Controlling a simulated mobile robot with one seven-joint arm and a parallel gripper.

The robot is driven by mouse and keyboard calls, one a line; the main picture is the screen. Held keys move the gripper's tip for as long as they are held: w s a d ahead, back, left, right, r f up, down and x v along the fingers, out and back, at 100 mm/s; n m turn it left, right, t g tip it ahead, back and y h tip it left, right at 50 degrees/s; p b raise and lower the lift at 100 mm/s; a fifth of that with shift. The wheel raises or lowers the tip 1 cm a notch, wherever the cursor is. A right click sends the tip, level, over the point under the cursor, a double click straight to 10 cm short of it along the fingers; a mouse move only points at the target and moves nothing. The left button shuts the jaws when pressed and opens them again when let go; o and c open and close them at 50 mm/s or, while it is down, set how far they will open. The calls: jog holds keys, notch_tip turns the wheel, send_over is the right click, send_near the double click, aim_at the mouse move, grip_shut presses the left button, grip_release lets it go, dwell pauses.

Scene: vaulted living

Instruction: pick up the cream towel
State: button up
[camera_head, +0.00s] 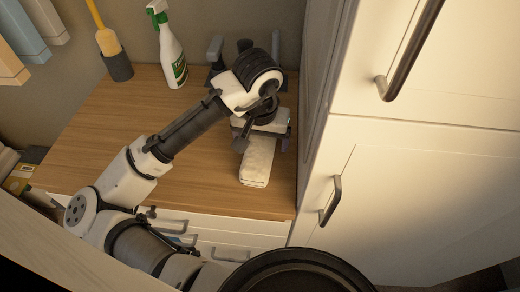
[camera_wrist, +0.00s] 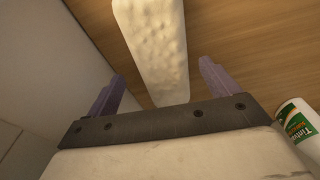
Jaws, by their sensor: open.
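The cream towel (camera_head: 257,163) is a folded, narrow strip lying on the wooden counter (camera_head: 190,165) near the tall white cabinet. In the wrist view the towel (camera_wrist: 156,45) runs from the top edge down between my two purple fingers. My gripper (camera_head: 262,138) is over the far end of the towel, and its fingers stand on either side of it. In the wrist view my gripper (camera_wrist: 160,85) is open, with room between each finger and the towel. The towel's far end is hidden under my gripper and wrist. I cannot tell the height of the fingers above the counter.
A spray bottle (camera_head: 170,52) stands at the back, with a yellow-handled brush in a dark holder (camera_head: 118,66) to its left. Dark items stand behind my wrist. The white cabinet (camera_head: 340,150) closes off the right side. The counter's left and middle are clear.

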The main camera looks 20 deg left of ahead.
aim_at(260, 145)
jog(key=f, duration=0.3)
jog(key=f+p, duration=0.1)
jog(key=shift+w+a+f, duration=0.3)
jog(key=shift+w+f, duration=0.1)
jog(key=shift+c, duration=0.2)
jog(key=c, duration=1.1)
jog(key=shift+r, duration=0.15)
